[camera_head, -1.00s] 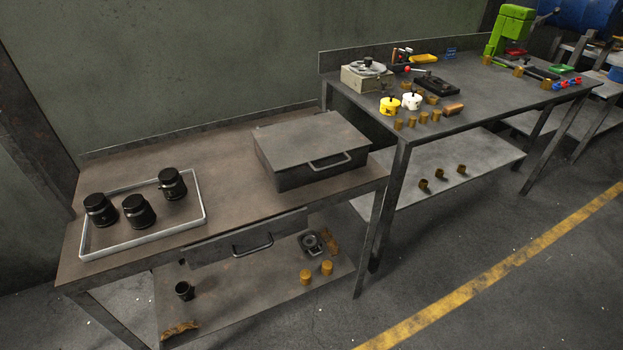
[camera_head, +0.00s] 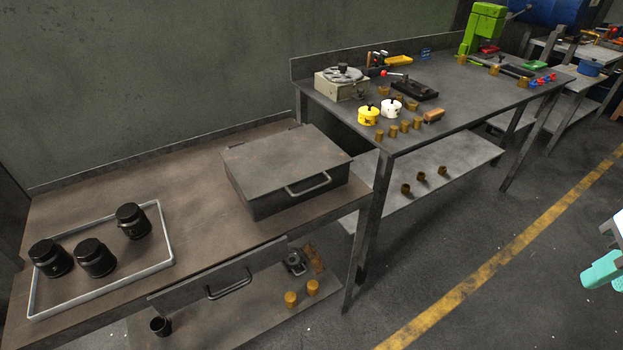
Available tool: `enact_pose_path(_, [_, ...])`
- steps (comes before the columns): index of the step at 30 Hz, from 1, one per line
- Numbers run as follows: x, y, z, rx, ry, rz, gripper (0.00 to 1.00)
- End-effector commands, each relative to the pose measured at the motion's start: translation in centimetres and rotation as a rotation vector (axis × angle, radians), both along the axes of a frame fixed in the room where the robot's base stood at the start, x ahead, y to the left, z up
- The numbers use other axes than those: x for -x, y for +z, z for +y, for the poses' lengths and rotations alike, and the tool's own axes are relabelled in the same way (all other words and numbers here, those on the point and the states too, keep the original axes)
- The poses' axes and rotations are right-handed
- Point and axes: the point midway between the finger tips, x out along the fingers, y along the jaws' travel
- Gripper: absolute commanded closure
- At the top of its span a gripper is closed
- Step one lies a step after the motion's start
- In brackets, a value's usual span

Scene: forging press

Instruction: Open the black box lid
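The black box (camera_head: 295,197) is a dark grey metal box on the right part of the brown workbench. Its flat lid (camera_head: 286,158) is shut. A light metal handle (camera_head: 308,185) sits at the lid's front edge, and hinge tabs show at the back edge. My gripper (camera_head: 602,270) shows only in part at the right edge, as teal and white pieces over the floor. It is far from the box and touches nothing visible. Its fingers are cut off by the frame, so I cannot tell whether it is open or shut.
A white-rimmed tray (camera_head: 165,234) with three black jars stands left on the bench. A drawer (camera_head: 219,277) with a handle is under the bench's front edge. A taller grey table (camera_head: 440,115) with tools and small pots adjoins on the right. The floor in front is clear.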

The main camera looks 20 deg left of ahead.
Motion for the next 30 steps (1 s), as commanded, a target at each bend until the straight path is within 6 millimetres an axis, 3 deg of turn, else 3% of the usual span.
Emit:
enact_pose_path(5, [-8.6, -2.9, 3.7, 0.057, 0.349, -0.167, 0.74])
enact_pose_path(9, [-15.4, -5.7, 9.5, 0.125, 0.69, -0.358, 0.74])
enact_pose_path(15, [-21.4, -10.2, 19.4, 0.245, 1.131, -0.654, 0.74])
enact_pose_path(19, [-22.6, -13.2, 26.3, 0.338, 1.387, -0.867, 0.74])
enact_pose_path(24, [-21.2, -16.7, 33.8, 0.468, 1.636, -1.15, 0.74])
enact_pose_path(30, [-18.5, -19.0, 38.4, 0.589, 1.767, -1.387, 0.74])
